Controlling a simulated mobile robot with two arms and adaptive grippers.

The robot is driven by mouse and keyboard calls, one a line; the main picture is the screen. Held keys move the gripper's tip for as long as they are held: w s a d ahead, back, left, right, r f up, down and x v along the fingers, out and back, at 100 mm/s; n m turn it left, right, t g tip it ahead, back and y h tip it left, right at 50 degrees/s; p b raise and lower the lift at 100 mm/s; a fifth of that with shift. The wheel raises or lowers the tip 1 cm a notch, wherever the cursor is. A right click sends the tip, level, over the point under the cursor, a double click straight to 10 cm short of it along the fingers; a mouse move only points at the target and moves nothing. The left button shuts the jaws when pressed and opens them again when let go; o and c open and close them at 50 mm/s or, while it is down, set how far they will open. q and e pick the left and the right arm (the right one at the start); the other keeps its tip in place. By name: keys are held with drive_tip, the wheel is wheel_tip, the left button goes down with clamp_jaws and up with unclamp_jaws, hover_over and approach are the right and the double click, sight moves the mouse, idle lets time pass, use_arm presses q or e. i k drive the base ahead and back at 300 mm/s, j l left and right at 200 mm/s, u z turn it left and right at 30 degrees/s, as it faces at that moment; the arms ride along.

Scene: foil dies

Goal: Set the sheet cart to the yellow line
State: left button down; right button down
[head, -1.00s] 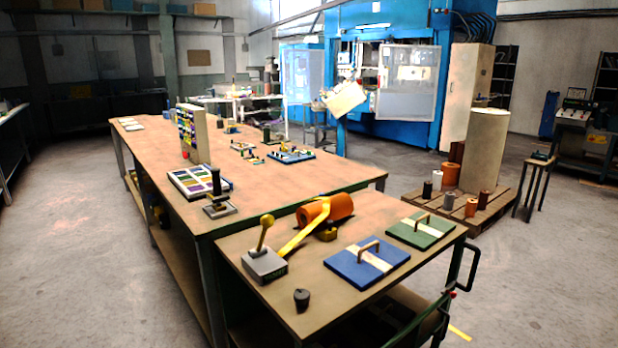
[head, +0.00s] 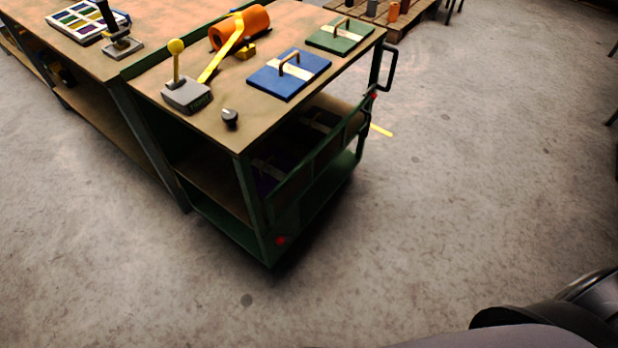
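The sheet cart (head: 268,113) has a brown top, a green frame and a lower shelf, and stands against the end of the long workbench. Its dark handle (head: 389,66) sticks out from the right end. A short piece of yellow line (head: 381,131) shows on the floor just right of the cart; the rest of it is hidden or out of view. Neither of my grippers is in view. A dark rounded part at the bottom right looks like my own body.
On the cart top are a blue plate (head: 268,80), a green plate (head: 341,37), an orange roll (head: 255,19), a yellow-knobbed lever block (head: 187,96) and a small black knob (head: 230,118). A wooden pallet (head: 385,30) stands behind. The floor (head: 470,200) in front and right is clear.

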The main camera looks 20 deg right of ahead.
sight(206, 156)
drive_tip(key=i+l, duration=0.4)
drive_tip(key=l, duration=0.15)
drive_tip(key=i+l, duration=0.4)
drive_tip(key=l, duration=0.15)
